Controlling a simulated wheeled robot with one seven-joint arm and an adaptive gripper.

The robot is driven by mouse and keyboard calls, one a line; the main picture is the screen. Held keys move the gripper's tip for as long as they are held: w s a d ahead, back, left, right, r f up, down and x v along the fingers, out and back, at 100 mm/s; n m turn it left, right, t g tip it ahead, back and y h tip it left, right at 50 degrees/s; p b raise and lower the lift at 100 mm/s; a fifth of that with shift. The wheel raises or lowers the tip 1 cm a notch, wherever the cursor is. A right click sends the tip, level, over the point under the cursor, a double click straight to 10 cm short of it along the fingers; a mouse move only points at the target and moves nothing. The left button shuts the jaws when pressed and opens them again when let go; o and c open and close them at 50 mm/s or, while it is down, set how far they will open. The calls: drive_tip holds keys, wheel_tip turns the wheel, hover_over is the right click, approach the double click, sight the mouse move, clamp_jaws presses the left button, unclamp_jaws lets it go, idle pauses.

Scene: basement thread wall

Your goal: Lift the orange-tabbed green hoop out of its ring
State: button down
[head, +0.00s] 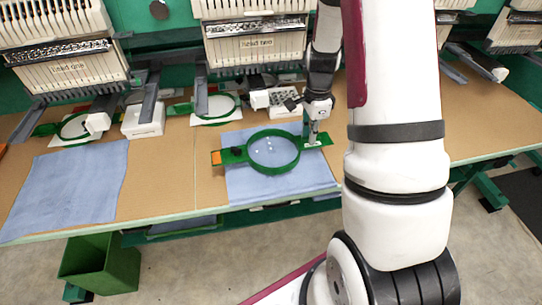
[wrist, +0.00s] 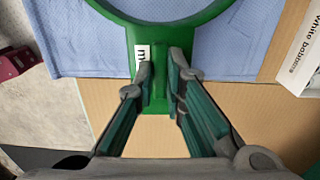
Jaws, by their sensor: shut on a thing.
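The green hoop (head: 297,164) with an orange tab (head: 216,157) on its left arm is over a light blue cloth (head: 240,190) at the front of the table. My gripper (head: 313,138) points down at the hoop's right arm. In the wrist view, my gripper (wrist: 160,82) is shut on a narrow green upright part of the hoop's arm (wrist: 177,20), beside a white label with a partly hidden letter "m". I cannot tell inner hoop from outer ring, or whether there is a gap between them.
Embroidery machine heads (head: 255,45) line the back. Another green hoop (head: 215,108) lies behind, near a white box of bobbins (head: 283,99). A blue cloth (head: 70,185) covers the left front. A green bin (head: 102,264) stands on the floor. The brown tabletop (head: 480,125) at right is clear.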

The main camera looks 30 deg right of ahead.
drive_tip(key=shift+r+p, duration=1.35)
drive_tip(key=shift+r, duration=1.6)
